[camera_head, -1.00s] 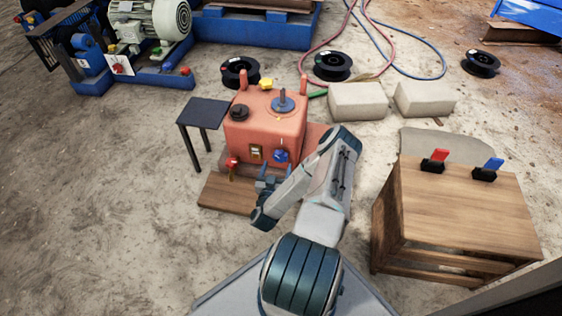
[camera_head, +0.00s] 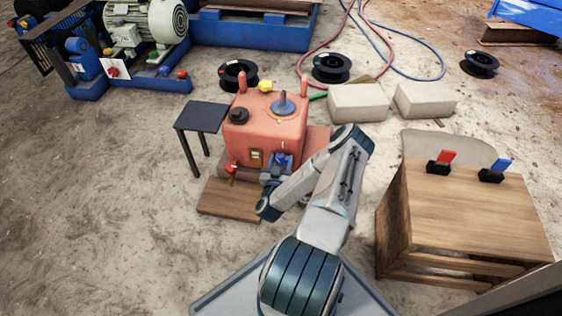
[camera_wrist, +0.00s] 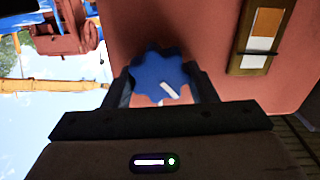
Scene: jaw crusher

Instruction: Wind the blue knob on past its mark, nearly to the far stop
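The blue knob (camera_wrist: 158,70) is a lobed dial with a white pointer line, on the front of the red machine housing (camera_head: 262,135). In the wrist view the pointer slants toward the lower right. My gripper (camera_wrist: 161,82) is in front of it with one finger on each side of the knob. The fingers are spread about the knob's width; whether they touch it is not clear. In the head view my gripper (camera_head: 277,168) covers most of the knob. The knob's scale mark and stops cannot be made out.
A small dark table (camera_head: 201,118) stands left. A wooden crate (camera_head: 480,215) with red and blue levers stands right.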

